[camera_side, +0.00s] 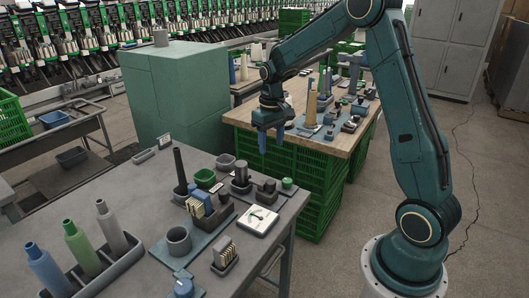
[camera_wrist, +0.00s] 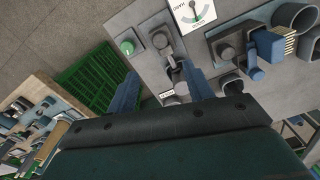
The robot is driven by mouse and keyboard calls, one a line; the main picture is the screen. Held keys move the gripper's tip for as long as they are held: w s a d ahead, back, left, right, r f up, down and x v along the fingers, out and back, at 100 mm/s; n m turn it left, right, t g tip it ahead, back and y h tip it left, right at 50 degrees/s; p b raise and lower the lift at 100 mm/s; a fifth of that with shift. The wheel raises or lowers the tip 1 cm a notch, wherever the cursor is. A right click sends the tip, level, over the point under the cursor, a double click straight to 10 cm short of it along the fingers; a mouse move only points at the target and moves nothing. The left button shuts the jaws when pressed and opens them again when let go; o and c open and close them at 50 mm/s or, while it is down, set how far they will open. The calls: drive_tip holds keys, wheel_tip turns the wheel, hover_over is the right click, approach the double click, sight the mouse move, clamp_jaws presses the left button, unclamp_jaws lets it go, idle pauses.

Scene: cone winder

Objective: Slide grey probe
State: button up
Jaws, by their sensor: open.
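My gripper (camera_side: 270,141) hangs fingers-down at the far right corner of the grey table, its two blue fingers apart and nothing between them. In the wrist view, my gripper (camera_wrist: 160,73) has its fingers spread at either side of a small grey fixture. In the side view the green button (camera_side: 287,183) and dark knob (camera_side: 270,186) stand at the table's right edge, below my gripper.
A white dial gauge (camera_side: 259,220) lies in front of the fixture. Green crates (camera_side: 322,195) sit under the wooden table behind.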

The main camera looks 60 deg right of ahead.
sight(271, 181)
wheel_tip(271, 181, down, 14)
drive_tip(key=shift+r, duration=0.15)
idle(0.6)
